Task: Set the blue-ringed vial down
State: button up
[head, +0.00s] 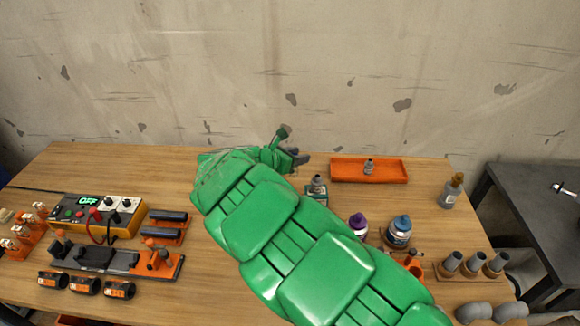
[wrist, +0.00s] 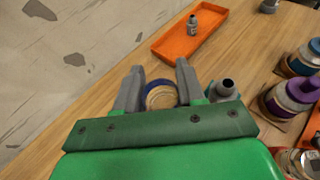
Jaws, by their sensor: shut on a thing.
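My gripper (wrist: 158,80) reaches over the table near the wall, its two grey fingers shut on the blue-ringed vial (wrist: 161,97). In the wrist view the vial shows between the fingers as a pale tan round end with a blue ring around it. The rest of it is hidden by the gripper. In the head view my green arm covers much of the middle, and my gripper (head: 290,148) is left of the orange tray (head: 345,176). I cannot tell whether the vial touches the table.
A small grey bottle (head: 369,167) stands in the orange tray. Another grey bottle (wrist: 226,88) stands close to my right finger. Purple-capped (head: 358,225) and blue-capped (head: 399,231) jars stand farther right. Bare wood (wrist: 125,120) lies left of my gripper, towards the wall.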

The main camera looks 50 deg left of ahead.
jog(key=w+a+f, duration=0.6)
jog(key=a+f, duration=0.2)
jog(key=a, duration=0.2)
jog(key=shift+w+f, duration=0.3)
jog(key=shift+f, duration=0.05)
dwell(0.6)
jog(key=shift+a, duration=0.15)
jog(key=shift+w+a+f, duration=0.15)
jog(key=shift+f, duration=1.7)
jog(key=o, duration=1)
jog(key=shift+f, duration=0.1)
jog(key=shift+o, duration=0.2)
